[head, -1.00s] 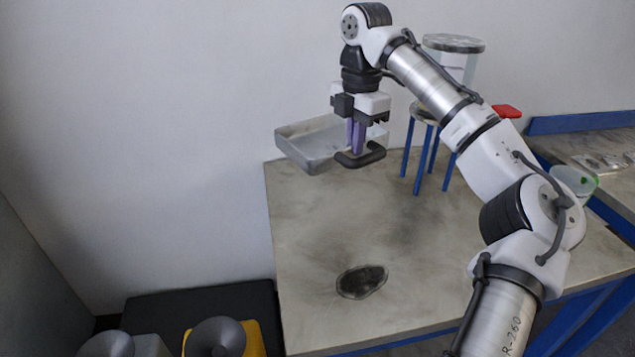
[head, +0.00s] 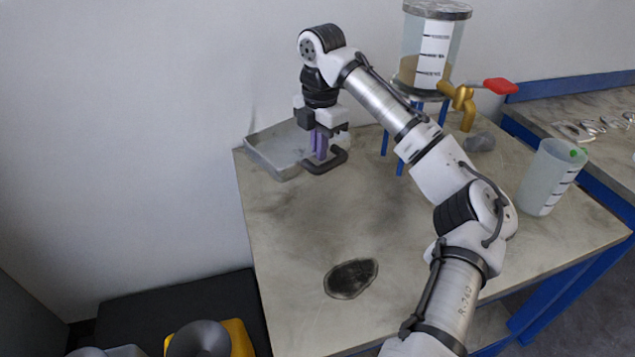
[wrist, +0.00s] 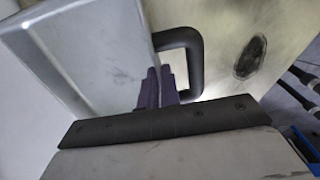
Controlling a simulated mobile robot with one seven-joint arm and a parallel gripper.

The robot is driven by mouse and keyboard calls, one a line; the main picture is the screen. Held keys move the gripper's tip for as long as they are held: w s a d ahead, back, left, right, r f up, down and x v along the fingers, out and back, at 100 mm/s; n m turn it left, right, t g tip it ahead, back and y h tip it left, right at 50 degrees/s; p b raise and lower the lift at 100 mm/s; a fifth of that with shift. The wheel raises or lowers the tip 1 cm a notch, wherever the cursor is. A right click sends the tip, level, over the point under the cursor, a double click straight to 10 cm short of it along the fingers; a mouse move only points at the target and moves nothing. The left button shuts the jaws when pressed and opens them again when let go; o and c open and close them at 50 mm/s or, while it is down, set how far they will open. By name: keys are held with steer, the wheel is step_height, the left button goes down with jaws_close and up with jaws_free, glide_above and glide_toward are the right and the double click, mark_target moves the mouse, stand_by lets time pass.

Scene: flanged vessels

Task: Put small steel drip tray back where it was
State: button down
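The small steel drip tray (head: 272,153) is a shallow grey metal tray with a black loop handle (head: 326,161) on its near right side. It is at the back left corner of the table (head: 300,225), level, on or just above the top; I cannot tell if it touches. My gripper (head: 319,145) points down, its purple fingers at the tray's edge by the handle. In the wrist view, the fingers (wrist: 158,88) are close together on the tray's side wall, inside the handle's end. The tray (wrist: 85,50) fills the upper left there.
A dark-rimmed black patch (head: 351,278) marks the table's front. A clear vessel (head: 432,45) with a brass tap (head: 460,98) and red lever stands on a blue-legged stand. A beaker (head: 552,177) stands at the right. The middle of the table is clear.

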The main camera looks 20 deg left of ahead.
step_height(320, 180, down, 10)
stand_by(0.5)
steer(key=shift+f, duration=0.2)
steer(key=c, duration=1.6)
jaws_free()
steer(key=shift+c, duration=0.2)
step_height(320, 180, up, 12)
steer(key=shift+d+r, duration=0.1)
steer(key=shift+r, duration=0.1)
